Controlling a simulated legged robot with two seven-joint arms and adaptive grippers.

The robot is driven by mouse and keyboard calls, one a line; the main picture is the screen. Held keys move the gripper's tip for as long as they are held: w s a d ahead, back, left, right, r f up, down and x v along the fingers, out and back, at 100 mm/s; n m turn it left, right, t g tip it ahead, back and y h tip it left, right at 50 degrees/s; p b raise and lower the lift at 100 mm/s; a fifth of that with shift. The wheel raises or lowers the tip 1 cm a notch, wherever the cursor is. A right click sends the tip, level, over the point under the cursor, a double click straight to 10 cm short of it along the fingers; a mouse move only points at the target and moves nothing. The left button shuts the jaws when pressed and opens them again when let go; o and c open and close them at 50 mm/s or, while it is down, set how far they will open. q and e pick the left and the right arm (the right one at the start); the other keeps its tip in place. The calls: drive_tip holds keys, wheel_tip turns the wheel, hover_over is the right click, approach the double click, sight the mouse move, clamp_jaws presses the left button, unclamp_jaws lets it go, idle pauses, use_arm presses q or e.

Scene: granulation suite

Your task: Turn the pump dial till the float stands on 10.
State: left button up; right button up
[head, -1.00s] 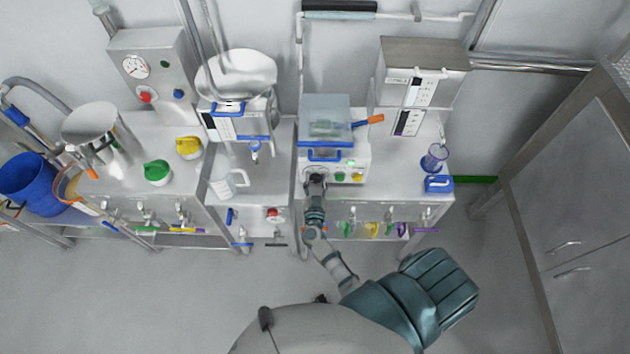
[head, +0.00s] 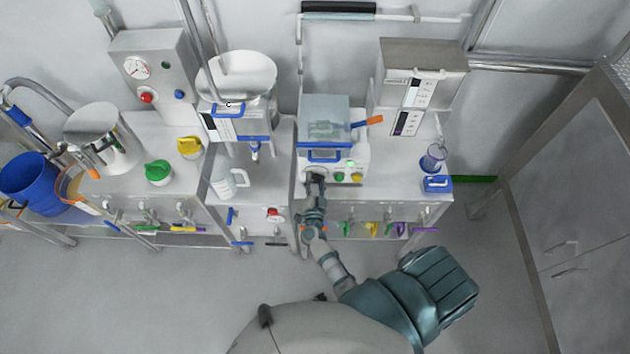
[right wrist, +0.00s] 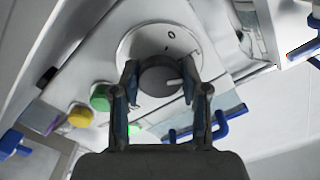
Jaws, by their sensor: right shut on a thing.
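The pump dial (right wrist: 160,76) is a dark grey knob with a pale pointer line, on a round white plate marked 0. In the right wrist view the pointer is to the right of the knob's middle. My right gripper (right wrist: 161,84) is shut on the dial, one finger on each side. In the head view the right gripper (head: 315,180) is at the front of the white unit with the clear, blue-edged lid (head: 325,112), and it hides the dial. I cannot make out a float or its reading. My left gripper is not in view.
Beside the dial are a green button (right wrist: 100,97) and a yellow button (right wrist: 80,116). A blue handle (head: 325,156) is just above the gripper. A jug (head: 226,182) stands to the left. The floor in front is clear.

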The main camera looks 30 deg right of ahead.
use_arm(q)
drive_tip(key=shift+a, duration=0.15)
use_arm(e)
drive_tip(key=shift+w+r, duration=0.1)
drive_tip(key=shift+r, duration=0.05)
drive_tip(key=o, duration=1.1)
drive_tip(key=shift+o, duration=0.2)
drive_tip(key=shift+f, duration=0.2)
drive_tip(key=v, duration=1.2)
drive_tip(key=shift+w, duration=0.1)
